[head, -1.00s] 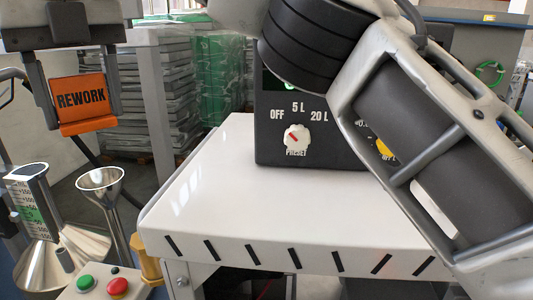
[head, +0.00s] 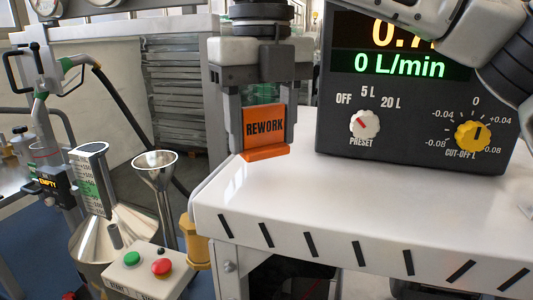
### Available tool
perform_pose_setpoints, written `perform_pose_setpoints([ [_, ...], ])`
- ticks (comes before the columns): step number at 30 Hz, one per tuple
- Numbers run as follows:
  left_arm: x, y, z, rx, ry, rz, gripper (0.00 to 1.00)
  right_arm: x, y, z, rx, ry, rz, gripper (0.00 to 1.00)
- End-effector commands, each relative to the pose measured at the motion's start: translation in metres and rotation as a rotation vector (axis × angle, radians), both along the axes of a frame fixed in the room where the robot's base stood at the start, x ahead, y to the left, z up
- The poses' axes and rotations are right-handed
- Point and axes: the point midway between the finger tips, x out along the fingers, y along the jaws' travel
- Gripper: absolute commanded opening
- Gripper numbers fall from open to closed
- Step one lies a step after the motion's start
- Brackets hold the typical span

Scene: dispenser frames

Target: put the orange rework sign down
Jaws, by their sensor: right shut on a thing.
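The orange rework sign (head: 264,124) is an upright plate with black lettering on a wider orange foot. My right gripper (head: 264,115) points down from the top middle of the head view, its two fingers on either side of the sign, shut on it. The sign's foot appears at the far left edge of the white bench top (head: 330,205), left of the black dispenser box; I cannot tell whether it touches the surface. My left gripper is not in view.
The black dispenser box (head: 345,150) with a white preset knob (head: 365,124) and yellow cut-off knob (head: 473,136) stands right of the sign. A metal funnel (head: 155,165) and a button box (head: 148,272) stand left of the bench. The front bench top is clear.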

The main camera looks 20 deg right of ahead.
Motion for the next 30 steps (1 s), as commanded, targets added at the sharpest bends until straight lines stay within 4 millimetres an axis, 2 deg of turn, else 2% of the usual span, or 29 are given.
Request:
perform_pose_setpoints([
  [2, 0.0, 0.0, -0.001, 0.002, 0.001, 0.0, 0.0, -0.002, -0.007, -0.008, 0.0, 0.002, 0.0, 0.31],
  [7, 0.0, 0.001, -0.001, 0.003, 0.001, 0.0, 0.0, -0.002, -0.005, -0.032, 0.0, 0.001, 0.0, 0.31],
  [20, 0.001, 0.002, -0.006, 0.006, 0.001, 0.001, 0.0, -0.001, -0.005, -0.04, 0.001, -0.001, -0.001, 0.31],
  [21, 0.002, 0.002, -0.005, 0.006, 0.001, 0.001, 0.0, -0.001, -0.005, -0.04, 0.001, -0.002, -0.001, 0.59],
  [23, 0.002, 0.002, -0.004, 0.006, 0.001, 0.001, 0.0, -0.001, -0.005, -0.039, 0.001, -0.001, -0.001, 0.76],
  [30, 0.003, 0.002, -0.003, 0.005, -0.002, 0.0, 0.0, -0.001, -0.005, -0.039, 0.001, -0.001, -0.001, 0.76],
])
